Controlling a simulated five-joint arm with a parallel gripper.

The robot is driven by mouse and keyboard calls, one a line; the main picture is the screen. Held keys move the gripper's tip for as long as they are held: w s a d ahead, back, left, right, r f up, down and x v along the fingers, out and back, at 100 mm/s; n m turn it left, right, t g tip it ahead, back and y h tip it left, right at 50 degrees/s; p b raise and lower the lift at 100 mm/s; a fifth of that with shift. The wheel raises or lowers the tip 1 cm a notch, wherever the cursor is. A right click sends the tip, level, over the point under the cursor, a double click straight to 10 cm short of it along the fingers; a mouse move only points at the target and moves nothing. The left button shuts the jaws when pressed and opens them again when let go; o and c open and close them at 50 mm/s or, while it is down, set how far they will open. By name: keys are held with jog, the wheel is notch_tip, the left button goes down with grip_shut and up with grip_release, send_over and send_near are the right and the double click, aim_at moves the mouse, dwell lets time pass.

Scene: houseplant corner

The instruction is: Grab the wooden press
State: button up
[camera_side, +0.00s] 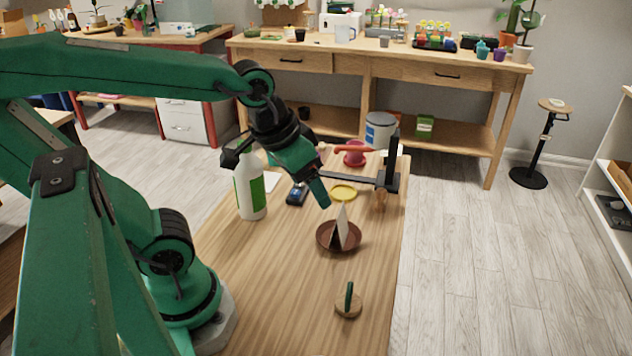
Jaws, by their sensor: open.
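The wooden press (348,304) is a small round wooden disc with an upright dark green handle. It stands by itself near the front right of the wooden table (270,290). My gripper (357,190) is open and empty above the table, farther back than the press and well apart from it. One green finger points down, and a dark part reaches out to the right. Nothing hides the press.
A brown saucer (325,241) with an upright pale piece in it stands between my gripper and the press. A white bottle with a green label (249,188), a dark blue device (297,194) and a yellow disc (344,192) stand farther back. The tabletop around the press is clear.

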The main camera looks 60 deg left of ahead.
jog(key=w+d+f+n+g, duration=0.1)
jog(key=w+d+f+g, duration=0.1)
jog(key=w+d+f, duration=0.25)
jog(key=n+g, duration=0.2)
jog(key=g, duration=0.1)
send_near(353, 297)
jog(key=shift+d, duration=0.1)
jog(key=shift+f, duration=0.1)
jog(key=shift+s+f, duration=0.1)
jog(key=shift+f, duration=1.15)
jog(key=shift+f, duration=0.1)
jog(key=shift+f, duration=2.5)
jog(key=c, duration=1.1)
